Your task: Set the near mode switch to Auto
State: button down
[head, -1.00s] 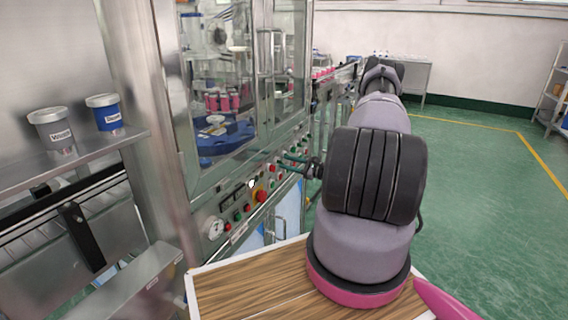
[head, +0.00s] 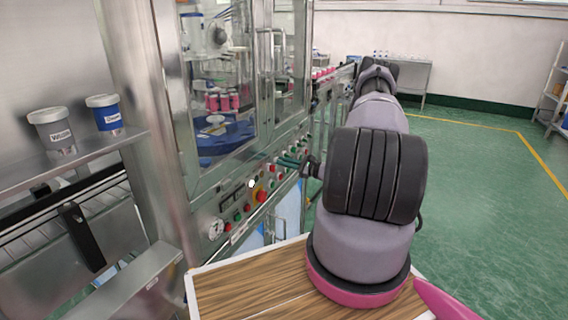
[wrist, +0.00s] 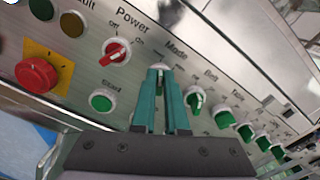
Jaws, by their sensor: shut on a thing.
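The control panel (wrist: 75,85) fills the wrist view, with a row of labelled rotary switches. The near mode switch (wrist: 159,67) sits under the word "Mode". Its knob is largely hidden by my fingers, so I cannot read where it points; only part of its pale rim shows. My gripper (wrist: 160,76) has its teal fingers around this knob and is shut on it. In the head view my gripper (head: 284,161) reaches left to the machine's front panel, and the switch is too small to make out.
Beside the mode switch are the red power switch (wrist: 115,53) and the green belt switch (wrist: 195,101). A green start button (wrist: 100,102) lies below and a red emergency button (wrist: 36,74) to the left. Glass doors (head: 215,90) stand above the panel.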

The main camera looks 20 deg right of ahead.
jog(key=m, duration=1.1)
jog(key=shift+w+d, duration=0.15)
jog(key=shift+d, duration=0.2)
jog(key=shift+m, duration=0.4)
jog(key=c, duration=0.9)
grip_release()
jog(key=shift+c, duration=0.2)
jog(key=v, duration=1)
jog(key=shift+s+d, duration=0.3)
